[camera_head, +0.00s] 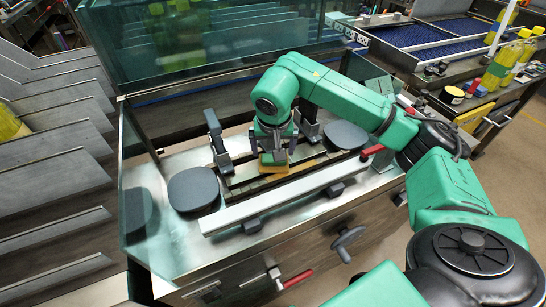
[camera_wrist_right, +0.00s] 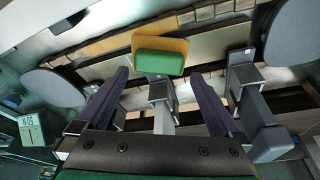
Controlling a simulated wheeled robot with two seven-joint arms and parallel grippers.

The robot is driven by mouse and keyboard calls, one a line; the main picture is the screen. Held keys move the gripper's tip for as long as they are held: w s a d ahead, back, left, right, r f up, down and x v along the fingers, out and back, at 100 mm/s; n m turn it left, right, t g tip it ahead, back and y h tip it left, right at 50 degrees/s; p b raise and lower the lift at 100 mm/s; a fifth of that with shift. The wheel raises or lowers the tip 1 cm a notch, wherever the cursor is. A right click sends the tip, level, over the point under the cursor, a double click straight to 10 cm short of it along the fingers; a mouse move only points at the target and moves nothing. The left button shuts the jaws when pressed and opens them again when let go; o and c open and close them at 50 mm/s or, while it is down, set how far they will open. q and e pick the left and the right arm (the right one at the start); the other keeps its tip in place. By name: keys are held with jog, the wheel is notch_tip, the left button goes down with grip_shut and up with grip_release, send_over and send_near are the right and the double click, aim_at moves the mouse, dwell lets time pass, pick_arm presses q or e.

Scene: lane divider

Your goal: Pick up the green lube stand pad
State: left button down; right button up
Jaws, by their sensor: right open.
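The green lube stand pad (camera_wrist_right: 160,62) lies on a yellow-tan block (camera_wrist_right: 160,41) in the right wrist view. In the head view the green pad (camera_head: 268,159) shows just below my right gripper (camera_head: 272,150), partly hidden by it. My right gripper (camera_wrist_right: 160,88) is open and empty, with its two dark fingers spread to either side of a grey metal post. In the wrist view the pad lies beyond the fingertips, roughly centred between them. My left gripper is not in view.
Two dark round pads (camera_head: 193,189) (camera_head: 346,135) flank the middle of the metal bench (camera_head: 165,240). Grey upright brackets (camera_head: 217,140) (camera_head: 308,125) stand on both sides of my gripper. A long pale rail (camera_head: 285,195) runs in front. Glass panels stand behind.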

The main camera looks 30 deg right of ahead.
jog(key=shift+s+p+x, duration=0.2)
jog(key=shift+p+x, duration=0.15)
jog(key=shift+x, duration=0.85)
jog(key=shift+w+d+f, duration=0.1)
jog(key=shift+f, duration=0.2)
jog(key=c, duration=1.1)
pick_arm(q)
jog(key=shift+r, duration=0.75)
